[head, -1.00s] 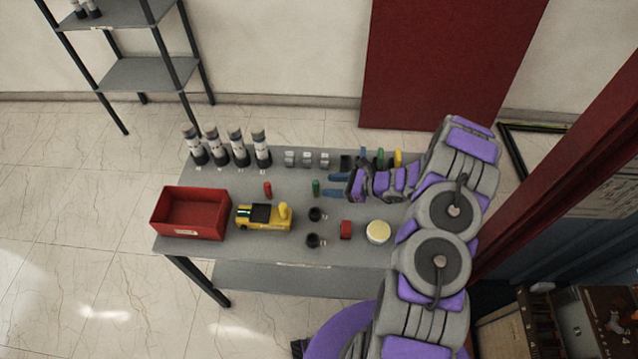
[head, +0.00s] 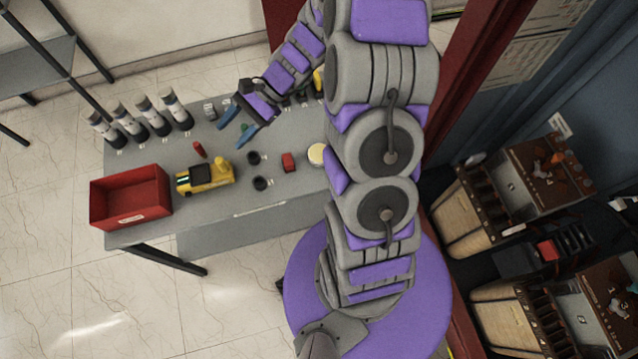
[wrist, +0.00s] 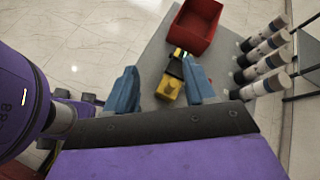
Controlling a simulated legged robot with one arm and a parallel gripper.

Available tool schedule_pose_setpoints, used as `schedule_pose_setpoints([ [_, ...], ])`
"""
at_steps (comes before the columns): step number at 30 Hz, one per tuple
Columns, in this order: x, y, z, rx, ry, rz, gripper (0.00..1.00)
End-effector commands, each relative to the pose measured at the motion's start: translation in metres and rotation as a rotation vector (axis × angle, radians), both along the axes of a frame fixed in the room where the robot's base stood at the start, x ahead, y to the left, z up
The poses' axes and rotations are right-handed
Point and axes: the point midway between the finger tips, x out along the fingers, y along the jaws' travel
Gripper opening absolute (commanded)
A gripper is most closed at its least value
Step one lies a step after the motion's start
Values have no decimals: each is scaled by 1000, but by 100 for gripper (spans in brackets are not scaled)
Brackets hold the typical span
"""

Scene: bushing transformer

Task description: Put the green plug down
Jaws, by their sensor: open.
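My gripper (head: 232,133) is open and appears to be above the table. In the wrist view, my gripper (wrist: 160,68) has its two blue fingers spread wide with nothing held between them. I cannot make out the green plug clearly in the wrist view.
A red bin (head: 131,196) and a yellow-black device (head: 205,177) sit on the table's left part. A small red plug (head: 199,149) lies near the device. Several grey-white cylinders (head: 153,116) line the back. Black round pieces (head: 260,183) and a red block (head: 288,161) stand nearer the front.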

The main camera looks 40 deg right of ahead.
Motion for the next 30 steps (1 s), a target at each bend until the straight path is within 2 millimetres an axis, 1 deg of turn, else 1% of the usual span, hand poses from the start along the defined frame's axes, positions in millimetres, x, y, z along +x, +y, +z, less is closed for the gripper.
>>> schedule_pose_setpoints([
  [1, -12, 8, 14, -31, -33, 63, 54],
  [5, -47, 22, 39, -109, -96, 219, 54],
  [6, -59, 26, 46, -133, -116, 266, 54],
  [10, -95, 32, 65, -215, -174, 415, 54],
  [14, -132, 31, 81, -303, -231, 557, 54],
  [15, -143, 30, 85, -330, -248, 600, 54],
  [20, -184, 19, 100, -449, -313, 761, 54],
  [24, -218, 4, 109, -553, -364, 894, 54],
  [30, -256, -22, 120, -698, -424, 1046, 54],
])
